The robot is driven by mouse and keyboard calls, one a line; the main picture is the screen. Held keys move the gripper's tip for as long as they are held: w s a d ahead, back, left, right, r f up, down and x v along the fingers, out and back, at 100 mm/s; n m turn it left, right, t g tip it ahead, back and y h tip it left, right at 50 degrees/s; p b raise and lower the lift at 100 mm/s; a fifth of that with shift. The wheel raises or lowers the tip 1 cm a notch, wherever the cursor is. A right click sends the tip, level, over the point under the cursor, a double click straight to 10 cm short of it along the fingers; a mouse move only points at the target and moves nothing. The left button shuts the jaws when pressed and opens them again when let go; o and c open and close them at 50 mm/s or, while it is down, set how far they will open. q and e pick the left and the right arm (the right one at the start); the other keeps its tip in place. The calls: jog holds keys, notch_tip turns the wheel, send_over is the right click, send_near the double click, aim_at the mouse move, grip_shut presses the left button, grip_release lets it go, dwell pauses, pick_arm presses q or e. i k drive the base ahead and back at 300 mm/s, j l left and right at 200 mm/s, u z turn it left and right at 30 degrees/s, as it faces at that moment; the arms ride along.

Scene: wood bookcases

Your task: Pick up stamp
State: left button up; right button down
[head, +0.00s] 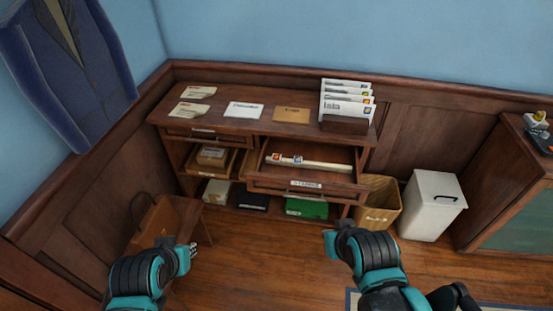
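Small stamps (277,158) lie in the pulled-out drawer of the wooden desk, near its left back part. One shows orange and another blue next to it (297,160). A long pale strip or divider lies beside them. The drawer (264,181) has a white label on its front that seems to read STAMPS. My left gripper (192,249) is low at the left, in front of the desk and well away from the drawer. My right arm's end (340,232) is below and right of the drawer, apart from it. The fingers of both are too small or turned away to judge.
Envelopes (243,110) and a rack of letters (346,103) sit on the desk top (227,124). A cardboard bin (380,203) and a white bin (433,205) stand right of the desk.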

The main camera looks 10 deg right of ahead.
aim_at(275, 158)
jog(key=i+u, duration=0.45)
jog(key=i, duration=0.4)
